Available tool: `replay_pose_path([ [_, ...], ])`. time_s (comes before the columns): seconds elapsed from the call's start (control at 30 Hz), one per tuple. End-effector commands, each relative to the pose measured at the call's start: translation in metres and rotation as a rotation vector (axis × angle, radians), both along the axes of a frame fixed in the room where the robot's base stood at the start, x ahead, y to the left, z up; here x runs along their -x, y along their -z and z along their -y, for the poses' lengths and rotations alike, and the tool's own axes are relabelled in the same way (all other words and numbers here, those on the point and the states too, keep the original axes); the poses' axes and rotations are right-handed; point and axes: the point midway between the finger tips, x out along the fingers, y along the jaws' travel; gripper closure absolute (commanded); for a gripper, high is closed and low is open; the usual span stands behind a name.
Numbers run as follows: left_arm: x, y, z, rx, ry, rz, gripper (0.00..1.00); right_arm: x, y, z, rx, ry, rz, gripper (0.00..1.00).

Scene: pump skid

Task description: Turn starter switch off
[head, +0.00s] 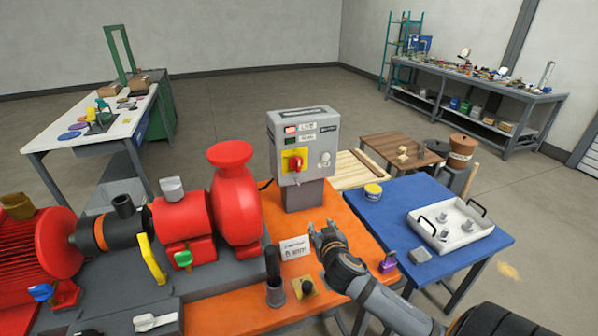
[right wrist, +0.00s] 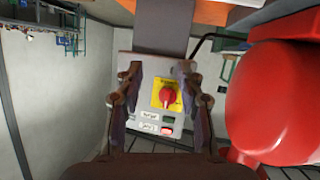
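The grey starter box (head: 325,150) stands on a post on the orange bench. Its starter switch (head: 295,163) is a red rotary knob on a yellow plate. A red lamp (head: 290,130) above it looks lit, with a dark green window below it. My right gripper (head: 322,235) is below and in front of the box, apart from it. In the right wrist view, where the box appears upside down, my right gripper (right wrist: 158,88) is open and empty, with the switch (right wrist: 169,95) seen between its fingers, nearer one finger. My left gripper is out of view.
A red pump (head: 232,195) stands close left of the box. A white sign (head: 295,248), a dark upright handle (head: 273,275) and a purple padlock (head: 388,262) are on the orange bench. A blue table (head: 400,205) with a white tray (head: 450,243) is at right.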

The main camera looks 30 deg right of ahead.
Motion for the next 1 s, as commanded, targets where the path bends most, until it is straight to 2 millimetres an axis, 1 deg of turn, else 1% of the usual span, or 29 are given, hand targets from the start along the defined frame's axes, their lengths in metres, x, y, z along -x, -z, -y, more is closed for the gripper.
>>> replay_pose_path([
  [0.03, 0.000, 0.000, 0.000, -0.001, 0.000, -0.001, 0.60, -0.019, -0.024, 0.009, 0.020, -0.025, 0.100, 0.62],
  [0.1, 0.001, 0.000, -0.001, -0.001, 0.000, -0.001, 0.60, -0.042, -0.055, 0.016, 0.023, -0.077, 0.231, 0.62],
  [0.2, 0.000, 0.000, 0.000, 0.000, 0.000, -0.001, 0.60, -0.062, -0.084, 0.018, 0.016, -0.148, 0.343, 0.62],
  [0.27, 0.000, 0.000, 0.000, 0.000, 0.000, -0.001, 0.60, -0.067, -0.093, 0.017, 0.010, -0.175, 0.375, 0.62],
  [0.33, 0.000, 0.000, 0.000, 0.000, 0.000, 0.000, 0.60, -0.070, -0.097, 0.017, 0.004, -0.189, 0.390, 0.62],
  [0.47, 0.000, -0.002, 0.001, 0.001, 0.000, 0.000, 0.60, -0.072, -0.098, 0.018, -0.001, -0.187, 0.392, 0.62],
  [0.57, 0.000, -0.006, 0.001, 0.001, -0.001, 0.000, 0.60, -0.083, -0.099, 0.021, -0.003, -0.183, 0.393, 0.62],
  [0.63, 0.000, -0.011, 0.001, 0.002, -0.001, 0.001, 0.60, -0.096, -0.101, 0.023, -0.007, -0.182, 0.396, 0.62],
  [0.8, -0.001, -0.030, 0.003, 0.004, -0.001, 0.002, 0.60, -0.132, -0.103, 0.032, -0.005, -0.182, 0.392, 0.62],
  [0.9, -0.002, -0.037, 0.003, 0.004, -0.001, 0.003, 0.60, -0.150, -0.101, 0.035, -0.006, -0.186, 0.391, 0.62],
  [1.0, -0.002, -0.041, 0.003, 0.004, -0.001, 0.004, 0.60, -0.161, -0.100, 0.039, -0.002, -0.186, 0.392, 0.62],
])
